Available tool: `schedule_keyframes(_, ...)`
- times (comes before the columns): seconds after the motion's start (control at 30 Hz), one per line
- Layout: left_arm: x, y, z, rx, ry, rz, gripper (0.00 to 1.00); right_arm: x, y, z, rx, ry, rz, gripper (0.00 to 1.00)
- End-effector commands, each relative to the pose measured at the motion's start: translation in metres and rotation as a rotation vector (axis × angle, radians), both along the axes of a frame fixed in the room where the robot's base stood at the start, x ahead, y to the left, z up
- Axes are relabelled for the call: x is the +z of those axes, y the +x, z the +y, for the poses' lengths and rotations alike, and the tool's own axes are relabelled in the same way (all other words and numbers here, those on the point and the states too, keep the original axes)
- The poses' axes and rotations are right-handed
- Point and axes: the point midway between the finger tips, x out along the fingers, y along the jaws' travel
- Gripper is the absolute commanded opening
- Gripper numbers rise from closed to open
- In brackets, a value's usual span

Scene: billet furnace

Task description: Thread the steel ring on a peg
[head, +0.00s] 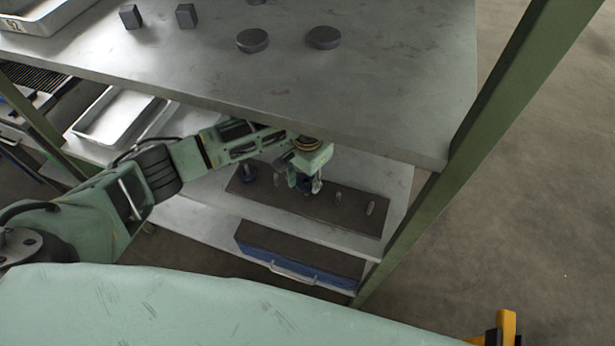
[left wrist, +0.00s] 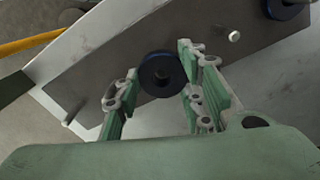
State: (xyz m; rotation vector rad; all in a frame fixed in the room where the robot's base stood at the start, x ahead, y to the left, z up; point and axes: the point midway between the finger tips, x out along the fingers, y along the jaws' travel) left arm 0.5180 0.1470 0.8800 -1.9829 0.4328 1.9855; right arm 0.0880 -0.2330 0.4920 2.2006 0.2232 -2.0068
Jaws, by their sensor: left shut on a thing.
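My left gripper (head: 306,186) is on the shelf level below the top, over a dark board (head: 318,204) with a row of short grey pegs. In the left wrist view its fingers (left wrist: 160,76) are shut on a dark blue steel ring (left wrist: 162,64), held flat over the board (left wrist: 88,72). The ring's hole looks dark; I cannot tell whether a peg is inside. One peg (left wrist: 234,36) stands to the right and another (left wrist: 70,118) to the lower left. A second blue ring (left wrist: 285,9) sits at the board's far end; it also shows in the head view (head: 248,175). My right gripper is not in view.
A green post (head: 480,110) stands at the right. A blue drawer-like box (head: 300,262) is below. White trays (head: 115,117) lie at left.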

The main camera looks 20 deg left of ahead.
Motion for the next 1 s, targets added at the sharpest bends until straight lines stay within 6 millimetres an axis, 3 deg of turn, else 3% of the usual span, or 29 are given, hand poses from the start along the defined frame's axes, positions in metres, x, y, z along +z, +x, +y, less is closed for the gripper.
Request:
schedule_keyframes(0.03,0.001,0.000,0.000,0.000,-0.001,-0.002,0.00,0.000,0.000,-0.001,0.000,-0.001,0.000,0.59)
schedule_keyframes(0.07,0.001,0.000,0.000,0.000,-0.001,-0.002,0.38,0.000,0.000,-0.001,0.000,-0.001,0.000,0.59)
schedule_keyframes(0.3,0.000,0.000,0.000,0.000,0.000,-0.001,0.59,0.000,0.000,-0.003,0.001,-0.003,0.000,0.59)
schedule_keyframes(0.8,0.001,0.000,0.000,0.000,0.000,0.001,0.59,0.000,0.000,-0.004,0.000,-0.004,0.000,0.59)
schedule_keyframes(1.0,0.019,0.000,0.000,-0.002,0.000,-0.002,0.59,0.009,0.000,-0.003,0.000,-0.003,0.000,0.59)
